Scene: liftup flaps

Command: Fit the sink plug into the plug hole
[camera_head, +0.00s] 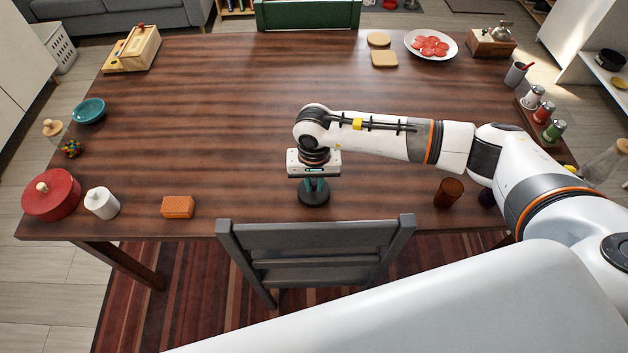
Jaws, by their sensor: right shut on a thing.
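My right gripper (315,184) points straight down over the near middle of the table, with teal fingers close together. It is shut on the upper part of a dark, round piece, which I take to be the sink plug (314,197). The piece appears as a black disc at or just above the tabletop, close to the front edge. I cannot make out a separate plug hole; whether one lies beneath the disc is hidden. My left gripper is not in view.
A grey chair (315,240) stands at the front edge of the wooden table (220,110). An orange box (178,207), white jar (102,203) and red pot (52,195) are at left. A brown cup (449,192) is right of the gripper. The table's middle is clear.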

